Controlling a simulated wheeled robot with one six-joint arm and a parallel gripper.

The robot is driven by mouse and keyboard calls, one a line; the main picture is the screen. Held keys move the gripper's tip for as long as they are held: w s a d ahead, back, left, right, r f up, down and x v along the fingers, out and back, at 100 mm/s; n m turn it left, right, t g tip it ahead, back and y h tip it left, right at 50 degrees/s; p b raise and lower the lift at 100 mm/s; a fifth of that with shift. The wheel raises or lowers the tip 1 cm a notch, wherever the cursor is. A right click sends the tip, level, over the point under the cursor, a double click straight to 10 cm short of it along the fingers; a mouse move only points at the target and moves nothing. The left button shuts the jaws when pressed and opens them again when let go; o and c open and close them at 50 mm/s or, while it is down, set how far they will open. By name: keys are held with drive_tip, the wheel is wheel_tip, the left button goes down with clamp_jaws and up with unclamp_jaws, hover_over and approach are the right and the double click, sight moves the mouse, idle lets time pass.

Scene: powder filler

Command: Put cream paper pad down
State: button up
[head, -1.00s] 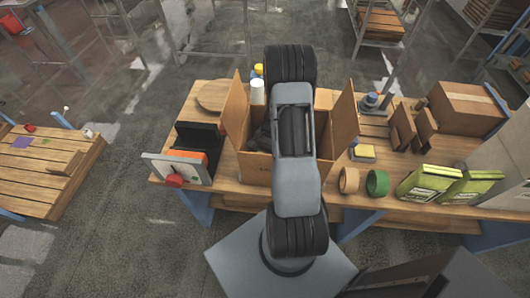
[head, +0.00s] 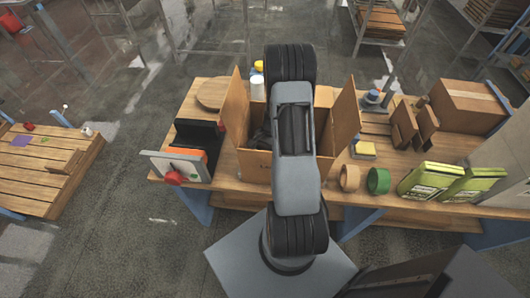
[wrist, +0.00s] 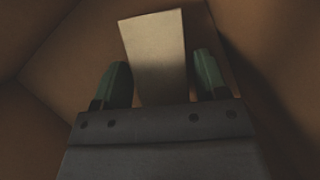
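The cream paper pad (wrist: 158,55) shows in the wrist view between the two green fingers of my gripper (wrist: 163,75). It tilts a little left and reaches past the fingertips. Narrow dark gaps show between the pad and both fingers, so my gripper looks open around it. The pad's lower end is hidden behind the gripper body. Brown cardboard walls surround both. In the head view my arm reaches over the open cardboard box (head: 257,165) on the table; the pad and my gripper are hidden there.
The wooden table (head: 335,195) also holds a tan tape roll (head: 349,178), a green tape roll (head: 378,181), green-and-white packs (head: 430,181) and a closed carton (head: 462,105). A dark holder (head: 200,143) stands left of the box. The box flaps stand up on both sides.

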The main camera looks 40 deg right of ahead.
drive_tip(key=shift+o, duration=0.8)
drive_tip(key=shift+r+p, duration=0.3)
drive_tip(key=b+v, duration=0.1)
drive_tip(key=v, duration=0.7)
drive_tip(key=shift+a+r, duration=0.1)
drive_tip(key=shift+s, duration=0.15)
